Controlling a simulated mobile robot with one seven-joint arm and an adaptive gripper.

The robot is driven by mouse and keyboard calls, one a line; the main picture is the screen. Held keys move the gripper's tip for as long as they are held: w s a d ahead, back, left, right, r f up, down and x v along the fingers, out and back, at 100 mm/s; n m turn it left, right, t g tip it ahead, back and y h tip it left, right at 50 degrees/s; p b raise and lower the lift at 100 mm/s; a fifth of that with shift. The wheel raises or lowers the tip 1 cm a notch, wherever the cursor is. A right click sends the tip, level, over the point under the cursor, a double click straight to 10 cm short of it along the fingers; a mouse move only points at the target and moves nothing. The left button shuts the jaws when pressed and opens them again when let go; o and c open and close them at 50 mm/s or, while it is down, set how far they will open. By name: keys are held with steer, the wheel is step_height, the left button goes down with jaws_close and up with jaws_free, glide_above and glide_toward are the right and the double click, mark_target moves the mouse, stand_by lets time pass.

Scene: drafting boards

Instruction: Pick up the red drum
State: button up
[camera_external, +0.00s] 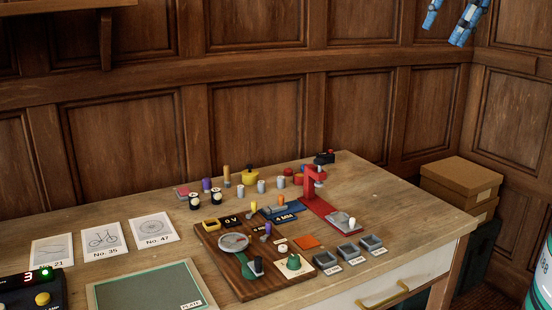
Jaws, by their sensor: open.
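Small red round pieces (298,179) sit at the back of the table, just left of the red press stand (313,187). One of them looks like a short red drum, but they are too small to tell apart surely. The stand's upright partly crowds them on the right. My gripper (449,22) shows only as two blue finger parts at the top right edge, apart from each other. It is open and empty, high above and well to the right of the table things.
Several small cylinders and a yellow pot (250,177) stand left of the red pieces. A brown board (226,277) with a dial lies in front, beside grey trays (349,251). Cardboard boxes (460,182) stand right of the table. The table's right end is clear.

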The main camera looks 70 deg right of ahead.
steer(key=w+d+f+n+g, duration=0.15)
steer(key=w+d+f, duration=0.35)
steer(key=w+d, duration=0.55)
steer(key=w+d+f+n+g, duration=0.15)
steer(key=w+d+f, duration=0.4)
steer(key=w, duration=0.85)
steer(key=w+d+f+n, duration=0.1)
steer(key=w+d+f, duration=0.2)
steer(key=d+f, duration=0.5)
steer(key=w+d+f+n+y, duration=0.1)
steer(key=w+d+f, duration=0.3)
steer(key=d+f, duration=0.4)
steer(key=w+d+f+n+p, duration=0.1)
steer(key=w+d+f+n, duration=0.1)
steer(key=d+f, duration=0.6)
steer(key=shift+w+f, duration=0.75)
steer(key=shift+f, duration=0.05)
steer(key=shift+f, duration=0.15)
glide_toward(300, 179)
steer(key=d+f, duration=0.1)
steer(key=w+d+f, duration=0.1)
steer(key=f, duration=0.1)
steer(key=shift+w+d+b, duration=0.15)
steer(key=shift+d+b, duration=0.1)
steer(key=shift+b, duration=0.15)
steer(key=shift+f, duration=0.15)
